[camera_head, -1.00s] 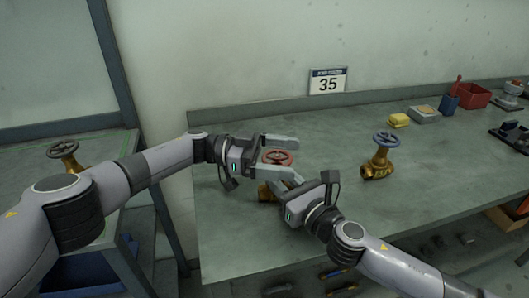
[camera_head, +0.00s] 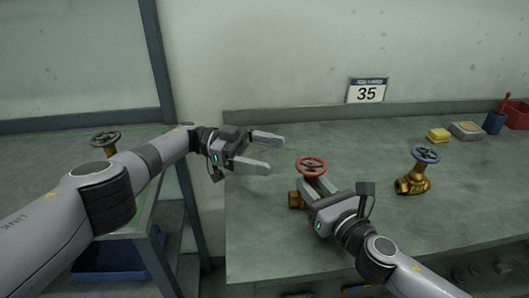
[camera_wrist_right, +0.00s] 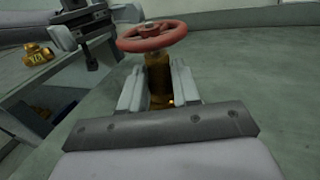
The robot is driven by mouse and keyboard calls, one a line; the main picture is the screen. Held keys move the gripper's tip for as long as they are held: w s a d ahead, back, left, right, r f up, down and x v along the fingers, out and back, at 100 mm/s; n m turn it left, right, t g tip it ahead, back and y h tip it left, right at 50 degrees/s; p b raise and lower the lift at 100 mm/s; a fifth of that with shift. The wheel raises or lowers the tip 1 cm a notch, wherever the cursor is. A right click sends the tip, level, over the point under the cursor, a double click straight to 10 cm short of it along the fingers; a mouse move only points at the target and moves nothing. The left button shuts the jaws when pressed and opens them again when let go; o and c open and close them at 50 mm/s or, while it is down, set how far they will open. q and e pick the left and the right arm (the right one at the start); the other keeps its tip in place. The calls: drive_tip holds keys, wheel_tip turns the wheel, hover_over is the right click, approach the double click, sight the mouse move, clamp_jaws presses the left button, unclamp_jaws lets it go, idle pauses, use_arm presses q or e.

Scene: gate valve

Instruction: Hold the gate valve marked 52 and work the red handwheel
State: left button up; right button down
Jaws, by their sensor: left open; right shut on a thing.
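A brass gate valve (camera_head: 295,199) with a red handwheel (camera_head: 311,166) stands upright near the bench's left end. I cannot read a number on it. My right gripper (camera_head: 318,186) is shut on its body below the wheel. In the right wrist view the fingers flank the brass neck (camera_wrist_right: 158,80), with the red handwheel (camera_wrist_right: 150,37) above them. My left gripper (camera_head: 277,153) is open and empty, to the left of the handwheel and apart from it. The lower part of the valve is partly hidden by my right gripper.
A brass valve with a blue handwheel (camera_head: 413,178) stands to the right. Another valve with a dark wheel (camera_head: 105,141) is on the left table.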

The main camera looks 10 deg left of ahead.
use_arm(q)
drive_tip(key=shift+w, duration=0.1)
drive_tip(key=n+t+y, duration=0.1)
drive_tip(key=n+t, duration=0.5)
drive_tip(key=t, duration=0.4)
approach(313, 163)
drive_tip(key=x, duration=1)
drive_tip(key=shift+f, duration=0.1)
idle(0.5)
drive_tip(key=c, duration=1.1)
